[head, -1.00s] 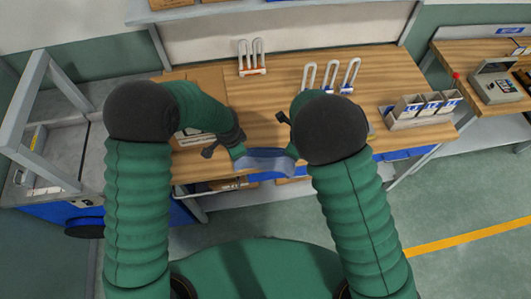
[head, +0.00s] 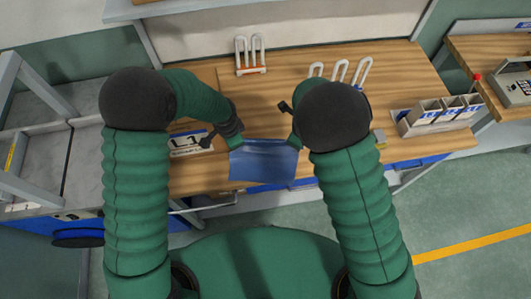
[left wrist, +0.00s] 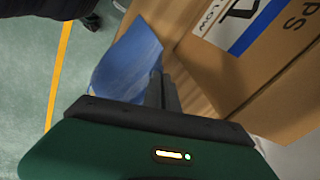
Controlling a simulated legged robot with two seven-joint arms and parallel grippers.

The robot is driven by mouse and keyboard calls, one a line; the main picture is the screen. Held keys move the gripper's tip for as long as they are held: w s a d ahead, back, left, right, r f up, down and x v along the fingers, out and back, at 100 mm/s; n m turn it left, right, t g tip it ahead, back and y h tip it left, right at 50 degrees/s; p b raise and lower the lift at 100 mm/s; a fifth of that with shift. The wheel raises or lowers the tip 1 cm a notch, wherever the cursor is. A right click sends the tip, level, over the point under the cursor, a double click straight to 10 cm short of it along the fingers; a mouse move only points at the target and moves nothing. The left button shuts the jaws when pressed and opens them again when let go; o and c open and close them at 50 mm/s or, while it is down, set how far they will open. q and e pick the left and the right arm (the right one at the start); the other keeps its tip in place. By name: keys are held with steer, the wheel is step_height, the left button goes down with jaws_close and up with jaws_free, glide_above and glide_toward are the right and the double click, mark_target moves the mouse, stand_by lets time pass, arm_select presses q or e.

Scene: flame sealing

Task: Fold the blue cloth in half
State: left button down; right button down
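The blue cloth (head: 263,165) is spread between my two grippers in front of the workbench's near edge, its upper edge level and its face hanging toward me. My left gripper (head: 236,143) is at its upper left corner. In the left wrist view the fingers (left wrist: 160,88) are close together on the edge of the cloth (left wrist: 128,58), which hangs curved beside them. My right gripper (head: 294,143) is at the upper right corner; my arm mostly hides its fingers, but the cloth hangs from it.
A cardboard box (left wrist: 255,75) with a printed label is close beside my left gripper. On the wooden bench (head: 280,105) stand a white looped rack (head: 251,56), several white loops (head: 342,72) and a grey holder with bins (head: 438,117).

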arm_select(q)
steer(key=c, duration=2.1)
jaws_free()
steer(key=shift+s+a+r, duration=0.15)
steer(key=shift+s+a, duration=0.05)
steer(key=shift+s, duration=0.1)
steer(key=o, duration=0.3)
steer(key=shift+s, duration=0.1)
steer(key=shift+o, duration=1.1)
steer(key=shift+d, duration=0.1)
steer(key=shift+o, duration=0.4)
steer(key=shift+w, duration=0.2)
steer(key=o, duration=0.5)
steer(key=shift+s, duration=0.1)
arm_select(e)
steer(key=shift+s+r, duration=0.15)
steer(key=shift+s, duration=0.15)
arm_select(q)
steer(key=shift+o, duration=0.4)
steer(key=shift+d, duration=0.1)
steer(key=o, duration=0.6)
steer(key=shift+o, duration=0.2)
arm_select(e)
steer(key=shift+w, duration=0.1)
